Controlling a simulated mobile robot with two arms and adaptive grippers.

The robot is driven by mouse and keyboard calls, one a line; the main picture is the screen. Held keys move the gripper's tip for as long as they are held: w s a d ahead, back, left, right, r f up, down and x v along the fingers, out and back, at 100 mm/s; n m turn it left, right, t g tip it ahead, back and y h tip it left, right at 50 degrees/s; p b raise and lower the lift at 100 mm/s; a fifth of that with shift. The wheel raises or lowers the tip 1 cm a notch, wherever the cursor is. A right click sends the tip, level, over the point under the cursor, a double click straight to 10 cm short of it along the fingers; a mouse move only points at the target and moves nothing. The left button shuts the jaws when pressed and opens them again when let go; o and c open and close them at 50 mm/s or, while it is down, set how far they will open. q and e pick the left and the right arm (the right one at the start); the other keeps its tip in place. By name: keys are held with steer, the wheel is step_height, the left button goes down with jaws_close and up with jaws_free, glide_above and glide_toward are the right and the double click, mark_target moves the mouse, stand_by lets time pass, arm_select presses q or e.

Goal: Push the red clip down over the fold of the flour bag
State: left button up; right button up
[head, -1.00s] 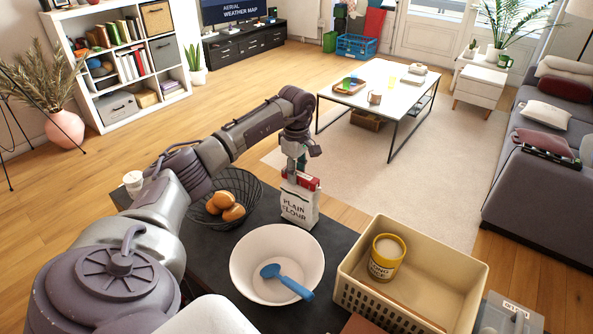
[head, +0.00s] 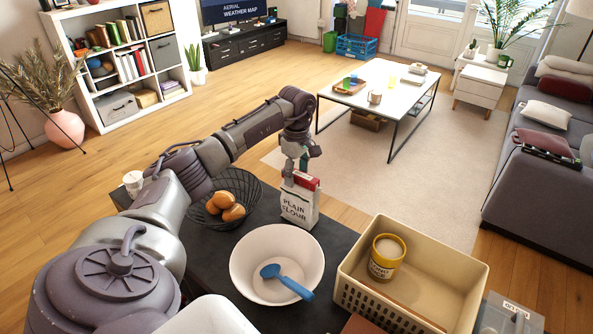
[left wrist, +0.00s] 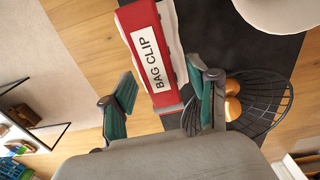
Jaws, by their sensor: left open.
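The white flour bag (head: 299,207), printed "PLAIN FLOUR", stands upright on the dark counter. The red clip (head: 307,181) lies along its top; in the left wrist view the clip (left wrist: 151,55) shows its white "BAG CLIP" label. How far down over the fold it sits cannot be told. My left gripper (head: 297,173) is at the bag's top, close by the clip. In the left wrist view its green-padded fingers (left wrist: 162,104) are spread apart, with the clip's near end between them and visible room on the left side. My right gripper is not in view.
A wire basket (head: 250,190) with brown round items stands left of the bag. A white bowl (head: 247,250) with a blue utensil (head: 287,282) is in front. A cream crate (head: 452,285) with a yellow-lidded tub (head: 387,257) stands to the right.

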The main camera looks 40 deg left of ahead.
arm_select(q)
steer(key=shift+r, duration=0.2)
step_height(320, 180, up, 12)
steer(key=shift+f, duration=0.2)
stand_by(0.6)
